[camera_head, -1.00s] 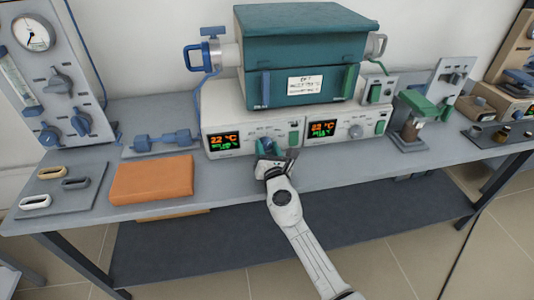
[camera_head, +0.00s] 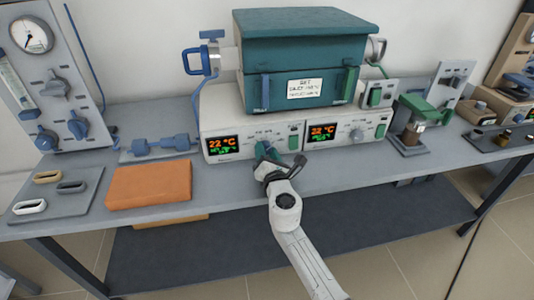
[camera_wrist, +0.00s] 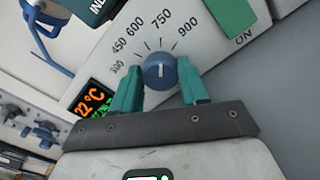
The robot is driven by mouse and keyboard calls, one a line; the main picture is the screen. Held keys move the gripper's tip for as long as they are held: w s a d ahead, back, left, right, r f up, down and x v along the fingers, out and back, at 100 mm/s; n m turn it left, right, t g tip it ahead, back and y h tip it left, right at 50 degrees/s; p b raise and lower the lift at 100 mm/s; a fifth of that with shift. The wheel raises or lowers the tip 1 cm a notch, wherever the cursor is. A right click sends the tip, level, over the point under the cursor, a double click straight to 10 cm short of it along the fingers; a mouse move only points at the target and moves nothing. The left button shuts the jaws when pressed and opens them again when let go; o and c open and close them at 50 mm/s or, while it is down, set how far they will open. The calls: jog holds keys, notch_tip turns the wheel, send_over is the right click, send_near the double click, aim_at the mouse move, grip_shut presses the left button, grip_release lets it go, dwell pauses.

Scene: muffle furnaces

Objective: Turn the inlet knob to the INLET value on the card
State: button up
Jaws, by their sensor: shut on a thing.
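The blue inlet knob (camera_wrist: 160,70) sits on the left white controller (camera_head: 228,118), below a printed arc of values running up to 900. In the head view my gripper (camera_head: 270,153) reaches the controller's front and covers most of the knob. The white card (camera_head: 304,88) is on the teal furnace front; its values are too blurred to read.
Two orange-and-green displays (camera_head: 223,145) flank the left knob and its green switch (camera_head: 295,137). A second knob (camera_head: 357,135) is to the right. An orange block (camera_head: 150,184) lies on the bench at left.

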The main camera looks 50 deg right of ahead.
jog(key=o, duration=1.1)
jog(key=shift+c, duration=0.2)
jog(key=v, duration=1.1)
jog(key=shift+w, duration=0.1)
